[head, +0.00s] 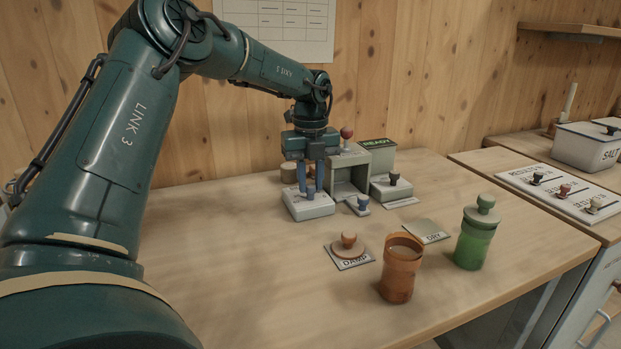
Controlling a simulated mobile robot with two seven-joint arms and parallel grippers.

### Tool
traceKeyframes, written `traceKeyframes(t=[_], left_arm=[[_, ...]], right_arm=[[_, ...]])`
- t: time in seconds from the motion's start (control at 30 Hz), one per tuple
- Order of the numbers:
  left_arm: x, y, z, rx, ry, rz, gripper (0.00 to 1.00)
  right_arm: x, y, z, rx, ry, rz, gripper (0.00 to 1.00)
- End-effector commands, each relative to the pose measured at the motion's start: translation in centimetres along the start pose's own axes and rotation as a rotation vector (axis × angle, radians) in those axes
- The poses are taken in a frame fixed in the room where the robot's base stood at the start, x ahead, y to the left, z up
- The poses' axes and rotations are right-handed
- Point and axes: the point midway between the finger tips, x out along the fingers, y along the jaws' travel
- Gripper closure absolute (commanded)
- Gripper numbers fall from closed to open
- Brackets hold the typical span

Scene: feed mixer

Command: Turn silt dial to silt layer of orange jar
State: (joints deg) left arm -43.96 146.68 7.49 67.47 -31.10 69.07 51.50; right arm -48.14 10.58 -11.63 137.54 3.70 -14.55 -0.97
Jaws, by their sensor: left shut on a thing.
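My left gripper (310,178) points straight down over a white dial box (308,210) at the back of the table. Its blue fingers are shut on the box's blue-grey knob (311,196). Any marks on this box are too small to read. A second white box (391,193) with a dark knob stands right of the grey feed mixer (350,178). The orange jar (397,276) stands upright and open at the front, with brownish contents near its rim; its layers cannot be made out. My right gripper is out of view.
An orange lid (348,246) sits on the DAMP card (355,264). The DRY card (427,231) is bare. A lidded green jar (474,240) stands near the right edge. A small blue knob (362,202) is before the mixer. The left front table is clear.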

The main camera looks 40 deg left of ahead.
Motion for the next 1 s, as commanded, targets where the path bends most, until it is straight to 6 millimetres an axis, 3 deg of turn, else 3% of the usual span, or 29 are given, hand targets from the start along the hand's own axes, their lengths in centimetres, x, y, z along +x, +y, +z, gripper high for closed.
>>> traceKeyframes(t=[0.6,1.0], left_arm=[[-0.06,-0.02,0.05,-0.538,-0.002,-0.001,1.00],[-0.06,-0.02,0.07,-0.700,-0.002,-0.002,1.00]], right_arm=[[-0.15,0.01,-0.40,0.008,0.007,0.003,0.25],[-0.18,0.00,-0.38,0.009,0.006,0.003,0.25]])
